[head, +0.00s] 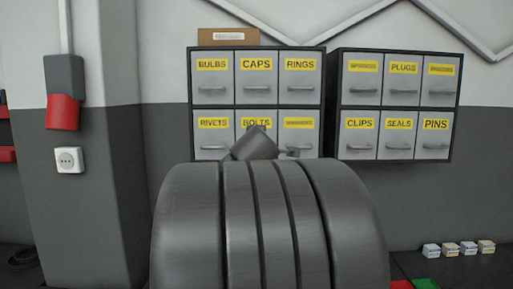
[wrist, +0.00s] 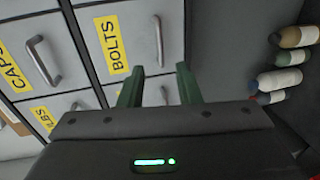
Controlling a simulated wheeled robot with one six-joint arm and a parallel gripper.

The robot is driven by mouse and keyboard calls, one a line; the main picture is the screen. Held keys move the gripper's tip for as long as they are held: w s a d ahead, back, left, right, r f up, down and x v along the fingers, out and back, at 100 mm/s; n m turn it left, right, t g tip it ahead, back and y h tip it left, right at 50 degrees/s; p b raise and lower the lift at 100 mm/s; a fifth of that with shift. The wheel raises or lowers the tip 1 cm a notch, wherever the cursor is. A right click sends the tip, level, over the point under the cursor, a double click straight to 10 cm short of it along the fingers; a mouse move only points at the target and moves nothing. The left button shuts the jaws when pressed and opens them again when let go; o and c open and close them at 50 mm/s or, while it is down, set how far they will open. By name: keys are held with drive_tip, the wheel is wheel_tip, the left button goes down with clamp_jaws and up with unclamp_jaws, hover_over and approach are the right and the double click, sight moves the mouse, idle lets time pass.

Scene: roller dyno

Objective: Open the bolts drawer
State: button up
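The bolts drawer (head: 241,136) is the middle drawer of the lower row in the left cabinet. It looks shut, and my arm hides its lower part and handle in the head view. In the wrist view the drawer front (wrist: 136,30) appears turned on its side, with a yellow BOLTS label (wrist: 113,45). Its grey bar handle (wrist: 158,38) is in clear view. My gripper (wrist: 158,72) is open and empty, its two green fingers apart. The handle lies ahead of the gap between the fingertips and appears apart from them.
The caps drawer (head: 256,88) is above and the rivets drawer (head: 211,140) is left of it. A second cabinet (head: 398,108) hangs to the right. A cardboard box (head: 228,36) sits on top. Several bottles (wrist: 280,78) lie at the right in the wrist view. My arm blocks the head view's centre.

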drive_tip(key=w+f, duration=0.1)
drive_tip(key=w, duration=0.7)
drive_tip(key=shift+w+f, duration=0.35)
clamp_jaws()
